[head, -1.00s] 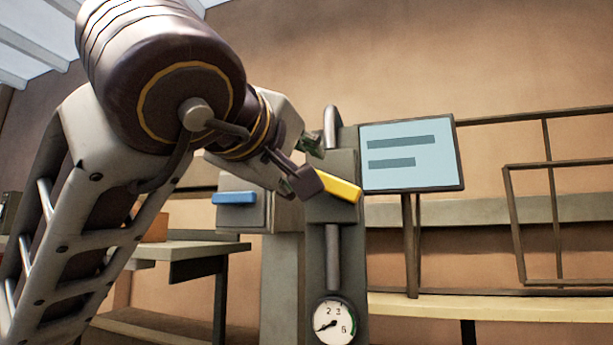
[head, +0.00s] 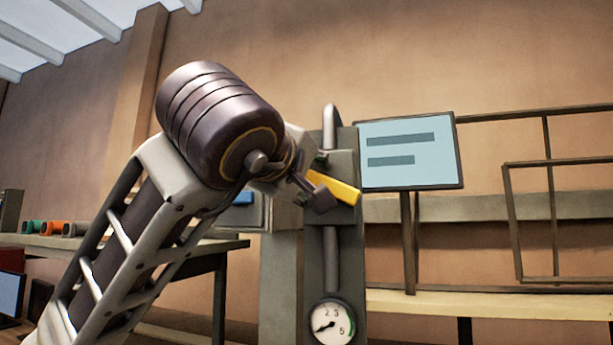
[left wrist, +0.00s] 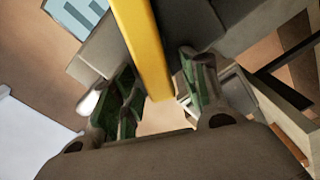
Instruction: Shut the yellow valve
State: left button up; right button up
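The yellow valve handle (head: 336,188) is a flat bar on the front of a grey upright panel (head: 343,245). My left gripper (head: 322,178) is at the handle's left part. In the left wrist view the yellow handle (left wrist: 146,48) runs down from the top edge into the space between the two green-padded fingers (left wrist: 160,95). The fingers are apart, with gaps visible on both sides of the bar. My right gripper is not in view.
A gauge (head: 331,321) sits low on the panel. A screen on a post (head: 409,152) stands just right of the handle. A blue handle (head: 243,198) is partly hidden behind my left arm. A metal frame (head: 547,220) is at right, a table (head: 165,245) at left.

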pick_arm(q)
grip_shut()
jog(key=shift+a+f+n+b, duration=0.1)
jog(key=shift+f+n+b, duration=0.15)
jog(key=shift+n+b, duration=0.45)
jog(key=shift+f+n+b, duration=0.35)
jog(key=shift+n+b, duration=0.45)
jog(key=shift+b, duration=0.7)
jog(key=shift+a+f+n+b, duration=0.1)
jog(key=shift+f+n+b, duration=0.2)
jog(key=shift+n+b, duration=0.7)
jog(key=shift+w, duration=0.1)
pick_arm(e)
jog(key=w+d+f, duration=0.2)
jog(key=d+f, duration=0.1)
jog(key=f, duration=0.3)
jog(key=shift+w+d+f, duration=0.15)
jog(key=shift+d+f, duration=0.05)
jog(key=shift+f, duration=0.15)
